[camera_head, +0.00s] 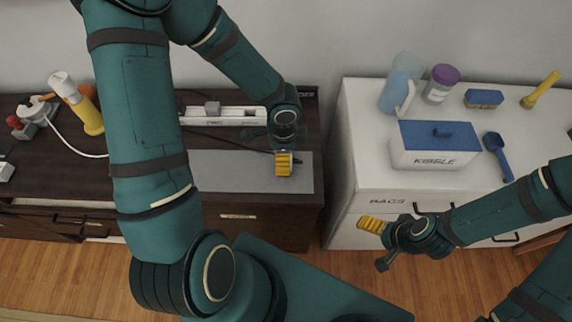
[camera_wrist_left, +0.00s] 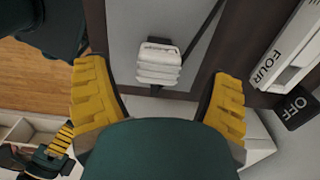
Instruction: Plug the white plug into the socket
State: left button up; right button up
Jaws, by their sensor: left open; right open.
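The white plug (camera_wrist_left: 159,65) lies on the grey mat (camera_head: 235,170) with a dark cord leading from it, seen in the left wrist view. In the head view my left gripper hides it. My left gripper (camera_head: 284,165) points down over the mat; in the left wrist view its yellow fingers (camera_wrist_left: 160,78) are open, one on each side of the plug with gaps between. A white power strip (camera_head: 200,116) lies behind the mat; its end marked FOUR shows in the left wrist view (camera_wrist_left: 285,55). My right gripper (camera_head: 377,243) is open and empty before the white cabinet.
A dark cabinet (camera_head: 262,235) carries the mat and strip. The white cabinet (camera_head: 360,150) holds a KIBBLE box (camera_head: 436,160), a blue scoop (camera_head: 498,157) and bottles.

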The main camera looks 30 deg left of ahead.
pick_arm(q)
jog(key=f, duration=0.1)
jog(key=f+b, duration=0.1)
jog(key=f, duration=0.1)
jog(key=f+b, duration=0.1)
jog(key=f, duration=0.1)
jog(key=shift+w+d, duration=0.1)
jog(key=shift+d, duration=0.25)
jog(key=shift+r, duration=0.1)
jog(key=c, duration=1.3)
